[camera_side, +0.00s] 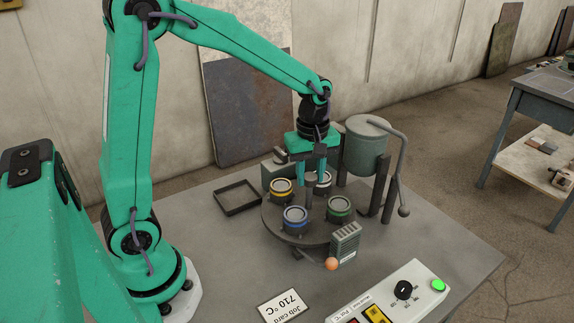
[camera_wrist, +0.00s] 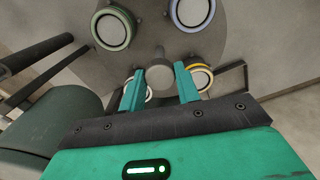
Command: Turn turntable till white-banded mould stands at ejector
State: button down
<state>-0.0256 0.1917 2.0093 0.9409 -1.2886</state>
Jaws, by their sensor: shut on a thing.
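The round grey turntable (camera_side: 270,216) carries moulds with coloured bands. The white-banded mould (camera_side: 322,180) is at its back right, partly behind my gripper; in the wrist view a finger hides part of it. The yellow-banded mould (camera_side: 281,188) is back left, the blue-banded mould (camera_side: 295,216) front left, the green-banded mould (camera_side: 340,207) front right. My gripper (camera_wrist: 159,90) points down over the middle, shut on the turntable's centre post (camera_wrist: 158,62). A finned grey block with an orange ball (camera_side: 331,264) stands at the front right, nearest the green-banded mould; I cannot tell whether it is the ejector.
A grey-green pot (camera_side: 366,148) with a bent crank handle stands close behind the turntable at right. A grey box (camera_side: 277,174) stands behind the yellow-banded mould. An empty black tray (camera_side: 238,209) lies left. A control panel (camera_side: 393,295) and job card (camera_side: 284,306) lie at the front.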

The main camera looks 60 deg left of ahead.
jog(key=shift+n, duration=2.5)
jog(key=shift+r+n, duration=0.1)
jog(key=shift+n, duration=6.9)
jog(key=c, duration=1)
grip_release()
jog(key=shift+r, duration=0.1)
